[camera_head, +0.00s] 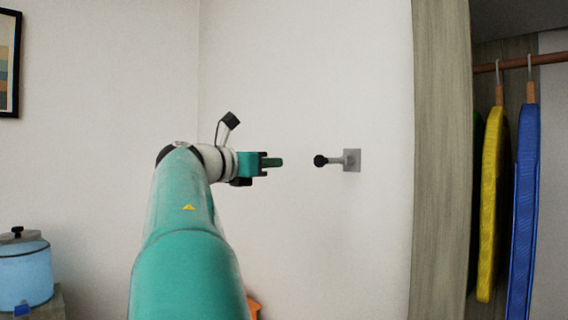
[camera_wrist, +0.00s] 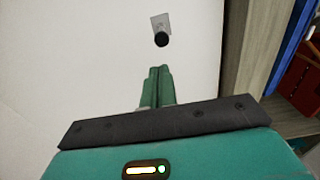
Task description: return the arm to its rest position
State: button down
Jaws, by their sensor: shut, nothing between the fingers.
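My arm reaches up and forward from the bottom of the head view, with its wrist bent to the right. My gripper (camera_head: 275,162) is shut and empty, pointing right towards a wall hook. It also shows in the wrist view (camera_wrist: 160,75), with its two green fingers together. The hook (camera_head: 350,160) has a grey square plate and a black round knob, and is fixed to the white wall. A clear gap lies between the fingertips and the knob. In the wrist view the hook (camera_wrist: 161,30) is beyond the fingertips.
A wooden panel (camera_head: 440,150) stands right of the hook. Beyond it, yellow (camera_head: 490,200) and blue (camera_head: 524,200) hanging items hang from a rail (camera_head: 540,60). A blue lidded container (camera_head: 24,270) stands at lower left. A framed picture (camera_head: 9,62) hangs at upper left.

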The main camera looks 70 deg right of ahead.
jog(key=shift+w+a, duration=0.2)
jog(key=shift+a, duration=0.15)
jog(key=w+a+f+m+t+y, duration=0.25)
jog(key=w+a+f+t, duration=0.4)
jog(key=a+f, duration=0.45)
jog(key=w+a+f+m+t+y, duration=0.2)
jog(key=w+a+f+t+y, duration=0.25)
jog(key=w+a+f, duration=0.55)
jog(key=s+a+f+m+t+y, duration=0.1)
jog(key=s+a+f+m+y, duration=0.1)
jog(key=a+f, duration=0.5)
jog(key=s+a+f+m+t+y, duration=0.1)
jog(key=s+a+f+m+y, duration=0.2)
jog(key=a+f, duration=0.5)
jog(key=s+a+f+m+y, duration=0.2)
jog(key=a+f, duration=0.6)
jog(key=a, duration=0.4)
jog(key=shift+s+a+m+t+y, duration=0.4)
jog(key=shift+m+y, duration=0.15)
jog(key=shift+y, duration=0.45)
